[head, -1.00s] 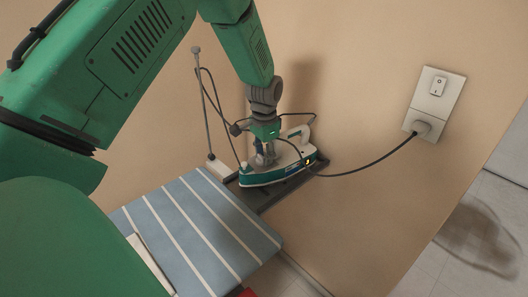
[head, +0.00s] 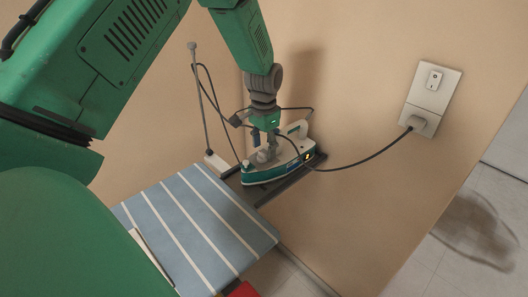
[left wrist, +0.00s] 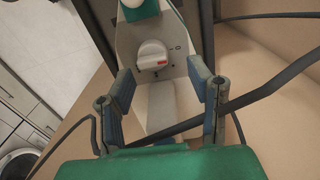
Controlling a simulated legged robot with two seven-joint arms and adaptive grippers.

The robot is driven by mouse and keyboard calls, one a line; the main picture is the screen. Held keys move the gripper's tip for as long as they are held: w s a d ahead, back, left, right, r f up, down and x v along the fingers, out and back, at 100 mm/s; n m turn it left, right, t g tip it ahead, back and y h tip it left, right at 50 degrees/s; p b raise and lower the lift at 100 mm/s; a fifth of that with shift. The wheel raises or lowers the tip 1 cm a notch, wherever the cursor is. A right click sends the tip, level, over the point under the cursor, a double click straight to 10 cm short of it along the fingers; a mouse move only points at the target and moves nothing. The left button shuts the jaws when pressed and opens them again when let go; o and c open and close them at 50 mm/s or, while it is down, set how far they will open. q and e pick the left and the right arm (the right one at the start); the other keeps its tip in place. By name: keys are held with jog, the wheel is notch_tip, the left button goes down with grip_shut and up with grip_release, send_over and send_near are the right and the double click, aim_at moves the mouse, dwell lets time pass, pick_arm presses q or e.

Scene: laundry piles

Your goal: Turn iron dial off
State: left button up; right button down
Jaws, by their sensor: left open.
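The teal-and-white iron (head: 284,170) lies on a dark rest at the end of the ironing board, with a small yellow light at its right end. Its round white dial (left wrist: 152,54) shows in the left wrist view, with a red mark on its lower right and small printed marks around it. My left gripper (left wrist: 160,72) is open, its fingers apart on either side of the dial's near side and not closed on it. In the head view the left gripper (head: 264,141) is just above the iron's top. My right gripper is not in view.
The blue striped ironing board (head: 195,225) extends toward me. A black cord (head: 362,161) runs from the iron to the wall socket (head: 417,122), below a switch (head: 433,80). A thin rod (head: 200,95) stands left of the iron. The beige wall is close behind.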

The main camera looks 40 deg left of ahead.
pick_arm(q)
notch_tip(320, 180, up, 10)
jog(key=shift+a+f, duration=0.15)
jog(key=shift+a, duration=0.1)
dwell(0.4)
jog(key=shift+d, duration=0.1)
